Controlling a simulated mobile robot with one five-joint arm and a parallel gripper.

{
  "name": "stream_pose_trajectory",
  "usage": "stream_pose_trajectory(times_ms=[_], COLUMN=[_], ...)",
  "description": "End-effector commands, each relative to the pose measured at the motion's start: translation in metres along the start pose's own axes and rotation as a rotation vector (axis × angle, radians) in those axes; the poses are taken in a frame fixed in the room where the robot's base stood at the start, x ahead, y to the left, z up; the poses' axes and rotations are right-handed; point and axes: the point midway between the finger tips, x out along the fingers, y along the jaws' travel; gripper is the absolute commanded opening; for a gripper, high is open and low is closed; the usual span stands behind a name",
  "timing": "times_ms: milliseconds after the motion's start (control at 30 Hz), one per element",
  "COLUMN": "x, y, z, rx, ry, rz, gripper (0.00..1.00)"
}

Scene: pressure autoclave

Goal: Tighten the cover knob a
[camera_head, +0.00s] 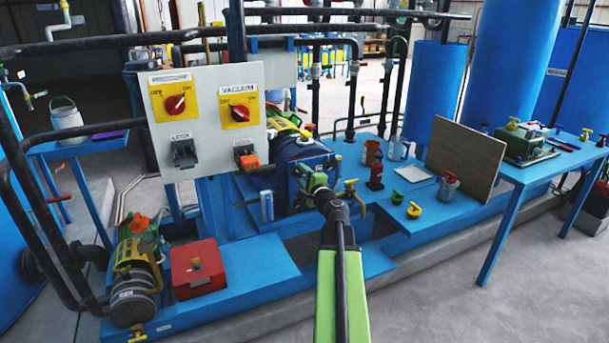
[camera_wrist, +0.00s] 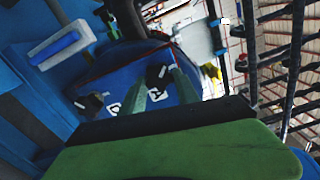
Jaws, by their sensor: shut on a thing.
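In the wrist view, the blue cover (camera_wrist: 75,90) carries black knobs with white letter labels. The two green fingers of my gripper (camera_wrist: 163,80) reach to one black knob (camera_wrist: 157,75) and are shut on it. Another black knob (camera_wrist: 92,103) shows at the left, apart from the fingers.
A brass tap (camera_head: 350,187) stands close right of my gripper. A panel with red PRESSURE (camera_head: 175,104) and VACUUM (camera_head: 240,113) switches stands left of the autoclave. A red box (camera_head: 198,270) and a brown board (camera_head: 463,160) are farther out. A white-blue gauge (camera_wrist: 57,47) is beside the cover.

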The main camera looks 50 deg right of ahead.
Motion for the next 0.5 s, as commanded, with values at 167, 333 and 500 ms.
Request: stream_pose_trajectory(times_ms=[167, 333, 500], x=[-0.0011, -0.0009, -0.0007], y=[0.0008, 0.0015, 0.0021], z=[-0.0042, -0.0037, -0.0031], rx=[0.163, 0.323, 0.472], ry=[0.01, 0.01, 0.009], rz=[-0.002, -0.003, -0.004], gripper=[0.0, 0.0, 0.0])
